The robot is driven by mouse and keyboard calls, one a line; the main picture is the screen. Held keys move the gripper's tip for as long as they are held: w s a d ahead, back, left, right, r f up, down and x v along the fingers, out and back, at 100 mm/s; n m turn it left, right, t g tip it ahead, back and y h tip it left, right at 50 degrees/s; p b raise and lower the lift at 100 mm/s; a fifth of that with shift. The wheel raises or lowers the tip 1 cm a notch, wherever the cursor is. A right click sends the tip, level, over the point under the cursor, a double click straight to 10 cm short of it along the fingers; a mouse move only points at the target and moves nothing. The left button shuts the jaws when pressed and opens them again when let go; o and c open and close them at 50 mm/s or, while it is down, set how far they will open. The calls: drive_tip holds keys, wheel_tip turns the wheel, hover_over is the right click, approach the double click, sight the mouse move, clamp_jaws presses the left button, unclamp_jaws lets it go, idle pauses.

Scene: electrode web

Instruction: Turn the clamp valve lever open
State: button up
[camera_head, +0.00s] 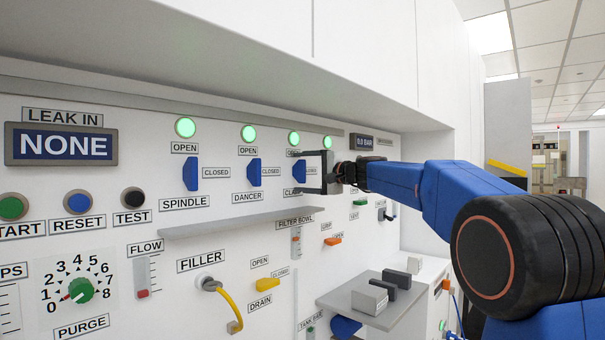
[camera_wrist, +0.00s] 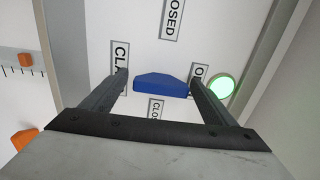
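The blue clamp valve lever (camera_head: 299,173) stands upright on the white panel, in line with the OPEN label above it. In the wrist view the lever (camera_wrist: 163,85) lies between my fingers, with the CLAMP label (camera_wrist: 120,62) at its left end and the partly hidden OPEN label at its right. A lit green lamp (camera_wrist: 221,87) is beyond the OPEN label. My gripper (camera_head: 300,171) is open, one finger above the lever and one below. The fingertips are close to the lever's ends; I cannot tell whether they touch.
Similar upright blue levers for SPINDLE (camera_head: 190,174) and DANCER (camera_head: 254,172) are to the left, under lit green lamps. A grey ledge (camera_head: 235,222) runs below them. A shelf (camera_head: 365,303) with small blocks juts out lower right. A cabinet overhangs the panel.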

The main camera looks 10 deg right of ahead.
drive_tip(key=shift+d, duration=0.1)
drive_tip(key=v, duration=1.7)
drive_tip(key=shift+s, duration=0.15)
